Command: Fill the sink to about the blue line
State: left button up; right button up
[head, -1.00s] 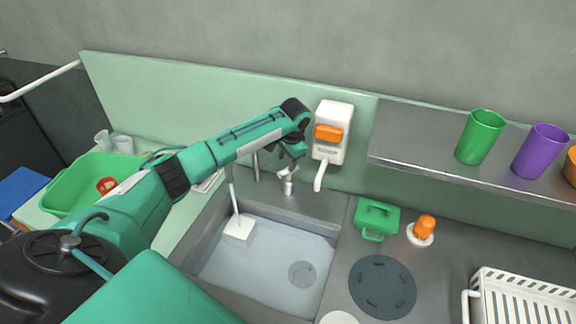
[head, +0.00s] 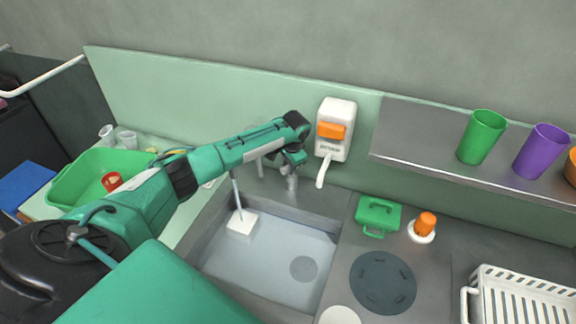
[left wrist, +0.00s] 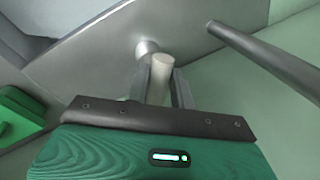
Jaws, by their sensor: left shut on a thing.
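The sink (head: 215,268) is a grey basin below my left arm, with a pale, even surface that looks like water and a round drain (head: 304,269) showing through. I cannot make out the blue line. My left gripper (head: 292,170) is shut on the tap handle (head: 291,188), a short metal post behind the sink. In the left wrist view the fingers (left wrist: 161,85) sit either side of the handle (left wrist: 159,75). The spout (left wrist: 265,60) is beside it. My right gripper is not in view.
A white dispenser (head: 336,128) hangs on the wall by the gripper. A green box (head: 378,215) and orange-topped item (head: 424,226) stand right of the sink. A white rack (head: 520,295) is at far right; a green tub (head: 85,180) is left.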

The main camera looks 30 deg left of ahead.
pick_arm(q)
jog(key=shift+r, duration=0.1)
jog(key=shift+a+m+p, duration=0.1)
jog(key=shift+m+p, duration=0.45)
jog(key=shift+m, duration=0.15)
jog(key=shift+w+a+m+t+p, duration=0.15)
jog(key=shift+m+t+p, duration=0.3)
jog(key=shift+m, duration=0.65)
jog(key=shift+a+m+h+p, duration=0.15)
jog(key=shift+m+h+p, duration=0.2)
jog(key=shift+m, duration=0.85)
jog(key=shift+w+a+m, duration=0.1)
jog(key=shift+w+m, duration=0.05)
jog(key=shift+m, duration=0.95)
jog(key=o, duration=0.9)
jog(key=shift+o, duration=0.2)
